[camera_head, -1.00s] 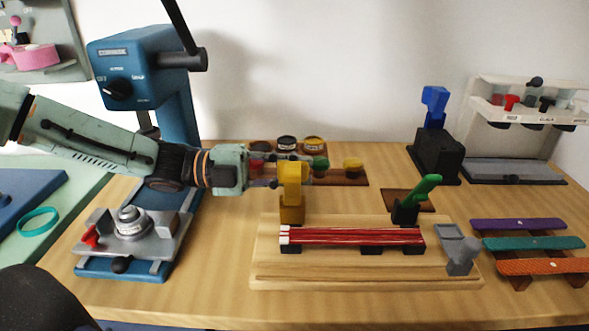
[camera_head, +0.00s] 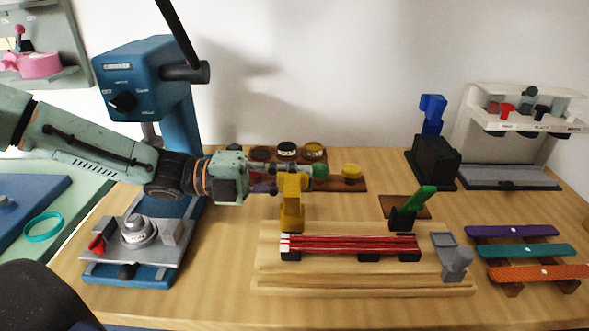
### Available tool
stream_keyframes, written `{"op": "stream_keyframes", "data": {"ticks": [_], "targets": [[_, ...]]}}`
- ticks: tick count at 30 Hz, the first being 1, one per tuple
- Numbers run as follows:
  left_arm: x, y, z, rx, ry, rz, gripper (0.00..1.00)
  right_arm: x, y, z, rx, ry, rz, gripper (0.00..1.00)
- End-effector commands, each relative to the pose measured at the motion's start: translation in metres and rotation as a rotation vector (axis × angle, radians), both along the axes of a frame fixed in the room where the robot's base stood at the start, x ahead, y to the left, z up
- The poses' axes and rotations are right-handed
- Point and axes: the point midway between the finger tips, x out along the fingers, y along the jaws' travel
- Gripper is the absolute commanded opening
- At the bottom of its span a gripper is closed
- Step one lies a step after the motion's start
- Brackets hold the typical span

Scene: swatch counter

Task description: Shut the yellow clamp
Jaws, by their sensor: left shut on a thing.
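The yellow clamp (camera_head: 292,212) stands upright at the back left of the wooden board (camera_head: 350,285), behind the left end of the red strips (camera_head: 350,244). My left gripper (camera_head: 284,180) comes in from the left and is shut on the upper part of the yellow clamp. Its fingers partly cover the clamp's top, so I cannot tell how far its lever is down. The green-handled clamp (camera_head: 412,208) stands to the right with its handle tilted up. My right gripper is not in view.
A blue press (camera_head: 150,85) stands at the left with a grey plate in front. Several coloured pots sit on a brown tray (camera_head: 350,186) behind the gripper. A black block with a blue handle (camera_head: 432,150), a white rack (camera_head: 525,125) and coloured strips (camera_head: 515,232) stand to the right.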

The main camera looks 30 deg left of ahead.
Motion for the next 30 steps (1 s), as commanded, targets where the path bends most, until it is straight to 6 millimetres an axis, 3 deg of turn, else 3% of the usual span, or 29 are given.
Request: {"op": "stream_keyframes", "data": {"ticks": [12,30], "targets": [[-0.019,-0.009,0.009,0.173,-0.352,-0.003,0.0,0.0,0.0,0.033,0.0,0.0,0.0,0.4],[-0.043,-0.021,0.004,0.416,-0.853,-0.002,0.0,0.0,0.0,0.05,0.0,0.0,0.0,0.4]]}}
